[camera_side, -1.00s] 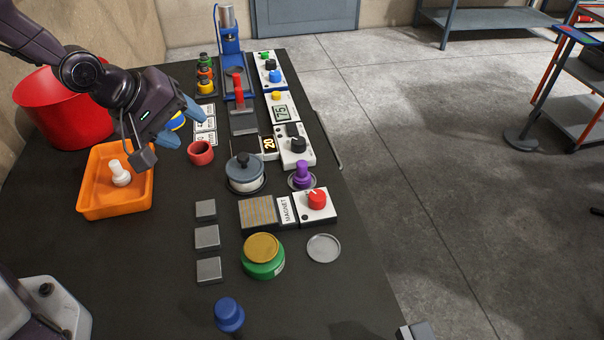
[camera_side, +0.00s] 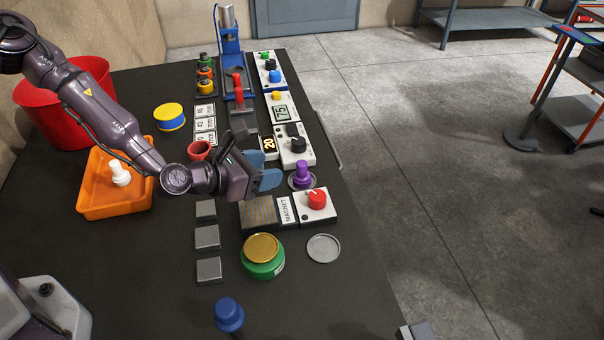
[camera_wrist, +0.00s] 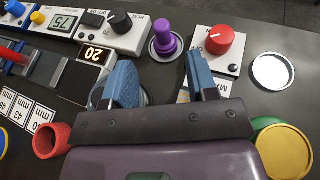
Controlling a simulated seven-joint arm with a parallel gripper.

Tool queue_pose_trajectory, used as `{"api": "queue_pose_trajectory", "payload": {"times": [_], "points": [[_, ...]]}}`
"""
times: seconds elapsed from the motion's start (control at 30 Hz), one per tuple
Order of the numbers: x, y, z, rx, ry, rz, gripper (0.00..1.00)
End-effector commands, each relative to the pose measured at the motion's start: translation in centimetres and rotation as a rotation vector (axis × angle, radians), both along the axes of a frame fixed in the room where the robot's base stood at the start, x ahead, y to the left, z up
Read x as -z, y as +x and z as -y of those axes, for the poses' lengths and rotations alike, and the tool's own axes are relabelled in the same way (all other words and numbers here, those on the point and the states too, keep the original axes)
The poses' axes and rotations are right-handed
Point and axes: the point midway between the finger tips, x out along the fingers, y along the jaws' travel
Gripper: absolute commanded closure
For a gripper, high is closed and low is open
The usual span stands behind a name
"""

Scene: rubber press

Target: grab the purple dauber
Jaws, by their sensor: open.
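The purple dauber (camera_side: 303,172) stands upright on a small round metal dish (camera_side: 294,184) at the right side of the table. In the wrist view the dauber (camera_wrist: 165,38) is ahead of my gripper, above the space between the fingers. My gripper (camera_side: 269,167) is open and empty, to the left of the dauber and apart from it. Its blue fingers also show in the wrist view (camera_wrist: 160,82). The grey-lidded pot is mostly hidden behind my gripper.
A magnet box with a red knob (camera_side: 317,199) stands just in front of the dauber. A white box with a black knob (camera_side: 297,146) is behind it. A green jar with a gold lid (camera_side: 262,249) and a metal disc (camera_side: 323,248) lie nearer the front.

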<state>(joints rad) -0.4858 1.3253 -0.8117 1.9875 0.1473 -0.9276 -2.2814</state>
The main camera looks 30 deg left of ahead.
Motion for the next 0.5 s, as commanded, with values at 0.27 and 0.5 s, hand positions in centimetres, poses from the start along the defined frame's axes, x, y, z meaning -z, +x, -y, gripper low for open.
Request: {"api": "queue_pose_trajectory", "payload": {"times": [0.27,0.5], "points": [[1.6,3.4,1.5,0.002,0.003,0.0,0.47],[2.2,4.8,2.2,0.003,0.004,0.001,0.47]]}}
